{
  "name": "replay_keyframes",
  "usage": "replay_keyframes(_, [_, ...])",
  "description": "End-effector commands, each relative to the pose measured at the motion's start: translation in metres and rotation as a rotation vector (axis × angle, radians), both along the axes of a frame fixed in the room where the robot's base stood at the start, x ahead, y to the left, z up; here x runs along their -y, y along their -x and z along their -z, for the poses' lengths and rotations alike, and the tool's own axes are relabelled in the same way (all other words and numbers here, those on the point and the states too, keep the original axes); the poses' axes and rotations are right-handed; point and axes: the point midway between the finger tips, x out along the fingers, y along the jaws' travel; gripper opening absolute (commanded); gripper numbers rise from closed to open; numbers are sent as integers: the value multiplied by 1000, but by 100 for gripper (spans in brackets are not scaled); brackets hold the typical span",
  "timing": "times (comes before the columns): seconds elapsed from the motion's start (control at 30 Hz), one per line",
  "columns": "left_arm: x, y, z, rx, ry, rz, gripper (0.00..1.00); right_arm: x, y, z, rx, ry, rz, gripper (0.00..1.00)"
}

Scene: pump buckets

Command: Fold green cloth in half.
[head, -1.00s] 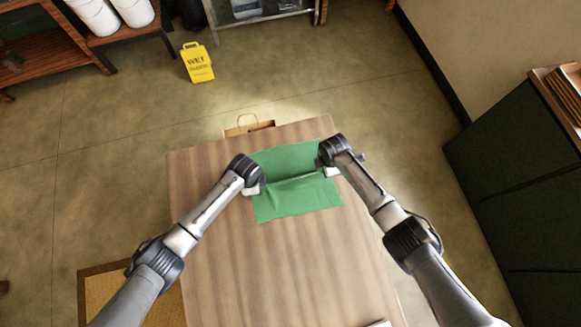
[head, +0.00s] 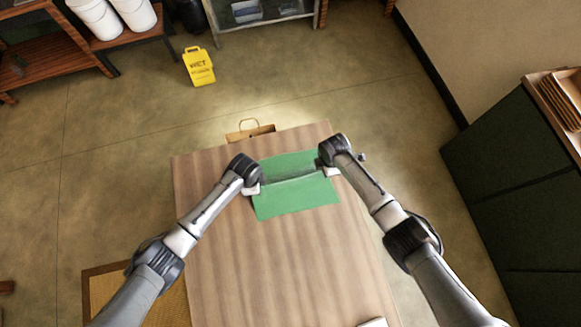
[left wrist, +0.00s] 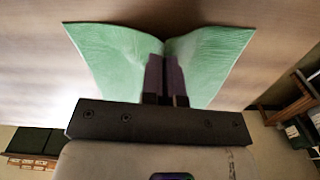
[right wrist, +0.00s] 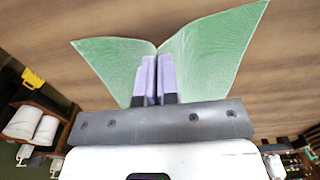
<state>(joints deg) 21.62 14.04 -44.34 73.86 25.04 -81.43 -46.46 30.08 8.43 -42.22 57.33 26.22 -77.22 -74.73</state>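The green cloth (head: 298,197) lies on the wooden table. A raised crease runs across its middle between my two grippers, with one part behind it and one in front. My left gripper (head: 258,189) pinches the crease at the cloth's left edge; in the left wrist view the cloth (left wrist: 110,60) spreads in a V from the fingers (left wrist: 164,78). My right gripper (head: 328,172) pinches the crease at the right edge; the right wrist view shows the cloth (right wrist: 212,50) spreading likewise from the closed fingers (right wrist: 158,78). In the head view the fingertips are mostly hidden.
A yellow wet-floor sign (head: 198,67) stands on the floor further back. A dark cabinet (head: 520,190) is at the right.

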Motion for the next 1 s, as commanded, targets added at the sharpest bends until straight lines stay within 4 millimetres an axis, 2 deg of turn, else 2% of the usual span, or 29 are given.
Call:
replay_keyframes(0.17, [0, -4, -7, 2, 0, 0, 0, 1, 3, -6, 0, 1, -1, 0])
replay_keyframes(0.57, [-1, -33, -49, 3, 1, 0, 0, 1, 32, -48, 3, -1, -2, 0])
replay_keyframes(0.8, [-2, -33, -99, 4, 0, 1, 0, 2, 31, -99, 4, 0, -1, 0])
replay_keyframes(1.0, [-1, -33, -127, 2, 1, 1, 0, 3, 31, -127, 2, 0, 0, 0])
